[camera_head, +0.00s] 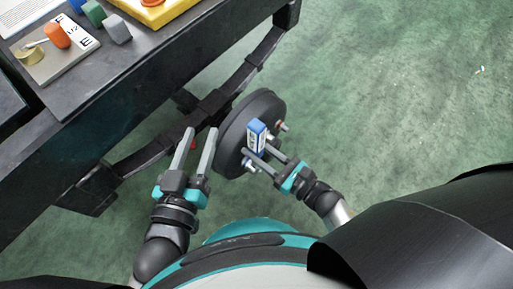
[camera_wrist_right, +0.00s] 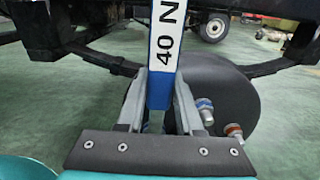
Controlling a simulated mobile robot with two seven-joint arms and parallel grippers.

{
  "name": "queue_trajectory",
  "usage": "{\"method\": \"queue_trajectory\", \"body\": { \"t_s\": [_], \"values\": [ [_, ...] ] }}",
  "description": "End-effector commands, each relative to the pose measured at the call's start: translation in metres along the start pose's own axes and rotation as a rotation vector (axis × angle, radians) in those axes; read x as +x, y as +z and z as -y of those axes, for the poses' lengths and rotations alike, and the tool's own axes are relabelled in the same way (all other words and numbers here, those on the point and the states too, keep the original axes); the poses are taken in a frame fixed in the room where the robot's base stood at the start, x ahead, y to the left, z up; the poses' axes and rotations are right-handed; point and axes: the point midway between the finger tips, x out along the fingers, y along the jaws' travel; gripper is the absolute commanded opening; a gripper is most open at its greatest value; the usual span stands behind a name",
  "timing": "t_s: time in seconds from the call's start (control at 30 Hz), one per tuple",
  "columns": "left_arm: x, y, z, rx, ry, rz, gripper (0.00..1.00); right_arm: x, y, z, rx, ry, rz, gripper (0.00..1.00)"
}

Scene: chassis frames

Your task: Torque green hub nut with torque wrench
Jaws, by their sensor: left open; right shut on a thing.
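The torque wrench (camera_head: 256,134) is blue with a white label. My right gripper (camera_head: 261,151) is shut on it, in front of the hub disc (camera_head: 232,130). In the right wrist view the wrench (camera_wrist_right: 165,50) stands nearly upright, labelled "40 N", between the fingers of my right gripper (camera_wrist_right: 160,92). The dark round hub disc (camera_wrist_right: 222,75) is behind it. A blue-collared nut (camera_wrist_right: 204,106) and a red-collared nut (camera_wrist_right: 234,130) show on the hub. I cannot make out the green nut; wrench and fingers cover part of the hub. My left gripper (camera_head: 201,132) is open and empty, left of the disc.
A dark bench or chassis edge (camera_head: 150,90) runs across the upper left. On it are a board with coloured pieces (camera_head: 62,48) and a yellow tray (camera_head: 160,12). A leaf spring and axle (camera_head: 215,100) lie behind the disc.

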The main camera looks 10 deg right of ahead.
Motion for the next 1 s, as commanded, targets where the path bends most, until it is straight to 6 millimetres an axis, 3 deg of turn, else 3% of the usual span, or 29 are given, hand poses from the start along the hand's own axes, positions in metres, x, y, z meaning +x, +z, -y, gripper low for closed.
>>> {"method": "queue_trajectory", "body": {
  "t_s": [0.5, 1.0],
  "values": [
    [0.000, 0.000, 0.000, 0.000, 0.000, 0.000, 0.46, 0.001, 0.000, 0.024, 0.196, 0.005, 0.006, 0.00],
    [0.000, 0.000, 0.000, 0.000, 0.000, 0.000, 0.46, 0.001, -0.001, 0.028, 0.230, 0.004, 0.006, 0.00]
  ]
}}
